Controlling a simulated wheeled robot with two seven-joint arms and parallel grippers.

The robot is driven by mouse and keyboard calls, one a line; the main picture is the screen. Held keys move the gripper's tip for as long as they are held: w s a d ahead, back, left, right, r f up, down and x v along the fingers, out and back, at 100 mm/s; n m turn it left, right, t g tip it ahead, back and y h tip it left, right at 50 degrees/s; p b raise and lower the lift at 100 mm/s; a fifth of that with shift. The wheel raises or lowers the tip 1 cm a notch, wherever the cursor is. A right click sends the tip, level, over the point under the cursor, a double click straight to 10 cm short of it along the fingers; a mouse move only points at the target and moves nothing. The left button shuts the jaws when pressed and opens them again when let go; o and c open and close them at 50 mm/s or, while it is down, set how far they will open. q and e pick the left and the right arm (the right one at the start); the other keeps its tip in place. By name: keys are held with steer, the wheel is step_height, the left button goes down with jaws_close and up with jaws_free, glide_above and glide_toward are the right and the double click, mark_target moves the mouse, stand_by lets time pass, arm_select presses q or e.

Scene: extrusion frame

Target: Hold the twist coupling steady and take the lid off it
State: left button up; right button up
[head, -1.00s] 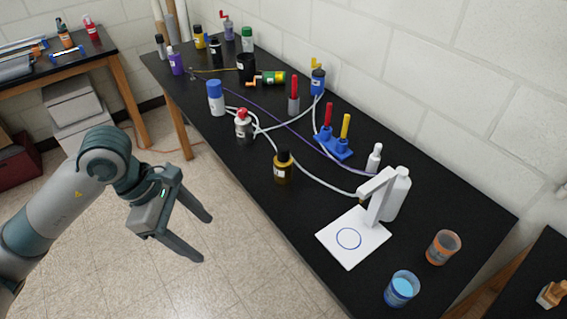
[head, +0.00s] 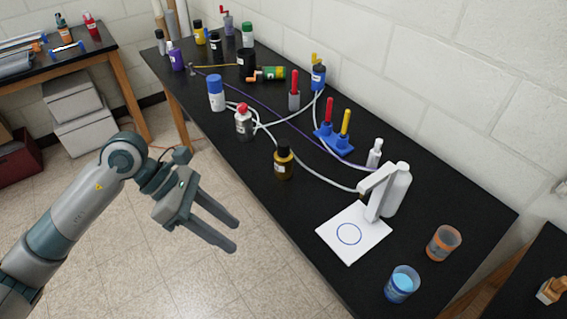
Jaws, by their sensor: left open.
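I cannot tell for certain which item is the twist coupling. Capped candidates stand on the black bench: a white cylinder with a blue top (head: 216,93), a silver bottle with a red cap (head: 244,123) and an amber bottle with a black cap (head: 284,161). All three are upright with their tops on. My left gripper (head: 236,235) is open and empty, over the floor in front of the bench's near edge and apart from all items. My right gripper is not in view.
The black bench (head: 290,222) also holds a blue stand with red and yellow posts (head: 334,140), a white stand on a plate (head: 352,246), an orange cup (head: 443,243) and a blue cup (head: 402,284). Pale tubes and cords cross its middle. Bare benchtop lies along the near edge.

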arm_select(q)
steer(key=w+d+f+n+h, duration=0.3)
steer(key=w+d+n+h, duration=0.3)
steer(key=n+h, duration=0.2)
steer(key=w+a+f+n+t+h+b, duration=0.1)
steer(key=w+a+f+n+t+h, duration=0.1)
steer(key=w+f+n+t, duration=0.65)
steer(key=a+f+n+t+y, duration=0.3)
steer(key=a+f+n+y, duration=0.25)
steer(key=f+n, duration=0.6)
steer(key=a+f+n+t+y, duration=0.5)
steer(key=f+n, duration=0.4)
steer(key=f, duration=0.5)
steer(key=s+a+f+n+g+y+b, duration=0.1)
steer(key=s+a+f+n+g+y, duration=0.25)
steer(key=s+f, duration=0.85)
steer(key=s+a+f+n+g+y, duration=0.3)
steer(key=s+a+f+n, duration=0.15)
steer(key=s+f, duration=0.75)
steer(key=s+f+n+g, duration=0.2)
steer(key=s+f, duration=0.3)
steer(key=s, duration=0.8)
steer(key=s+d+f+n+g+y, duration=0.1)
steer(key=s+f+n+g, duration=0.2)
steer(key=s, duration=1.1)
steer(key=shift+s+f+g, duration=0.25)
steer(key=shift+f+g, duration=0.6)
steer(key=shift+g, duration=0.25)
